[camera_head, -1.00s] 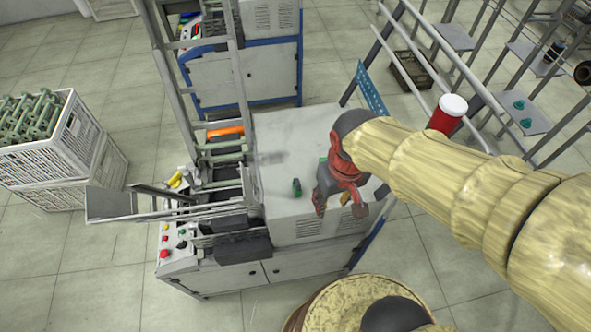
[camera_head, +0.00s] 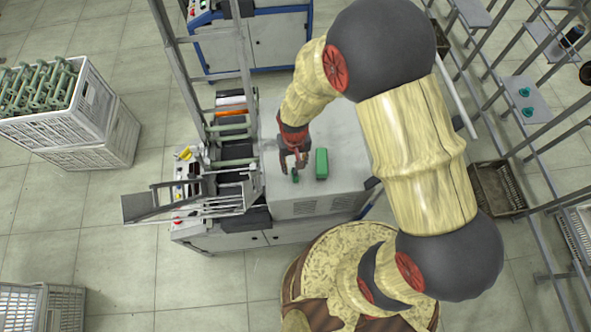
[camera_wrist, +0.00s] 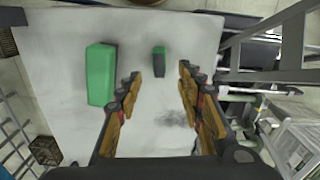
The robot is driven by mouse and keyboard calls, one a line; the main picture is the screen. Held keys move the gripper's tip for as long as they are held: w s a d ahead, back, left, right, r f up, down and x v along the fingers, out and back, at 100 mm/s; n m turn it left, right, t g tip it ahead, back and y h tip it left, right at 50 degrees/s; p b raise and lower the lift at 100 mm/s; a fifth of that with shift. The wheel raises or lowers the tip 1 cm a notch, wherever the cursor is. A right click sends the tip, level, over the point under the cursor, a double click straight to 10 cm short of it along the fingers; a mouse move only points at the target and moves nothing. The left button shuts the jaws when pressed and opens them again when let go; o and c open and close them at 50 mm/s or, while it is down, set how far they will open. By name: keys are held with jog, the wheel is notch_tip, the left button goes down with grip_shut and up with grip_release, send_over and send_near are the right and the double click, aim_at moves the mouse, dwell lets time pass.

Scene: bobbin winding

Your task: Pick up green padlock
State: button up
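A small green and dark grey object, which looks like the green padlock (camera_head: 295,177), lies on the light grey top of the machine cabinet. In the wrist view the padlock (camera_wrist: 159,62) shows green at one end and dark grey at the other. My gripper (camera_head: 293,164) is over the cabinet top, just above and beside the padlock. In the wrist view my gripper (camera_wrist: 160,80) is open and empty. The padlock lies ahead, between the lines of its two fingertips; I see no contact.
A larger green box (camera_head: 321,163) stands on the cabinet top (camera_head: 345,150), right of the padlock; in the wrist view the green box (camera_wrist: 101,74) is left of the fingers. The winding machine's metal frame (camera_head: 228,140) rises on the left. The rest of the top is mostly clear.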

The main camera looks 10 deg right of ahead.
jog(key=shift+s+f, duration=0.25)
jog(key=shift+f, duration=0.15)
notch_tip(320, 180, down, 7)
jog(key=shift+d+r+p, duration=0.1)
jog(key=shift+r+p, duration=0.1)
jog(key=shift+p, duration=0.55)
jog(key=c, duration=0.3)
grip_shut()
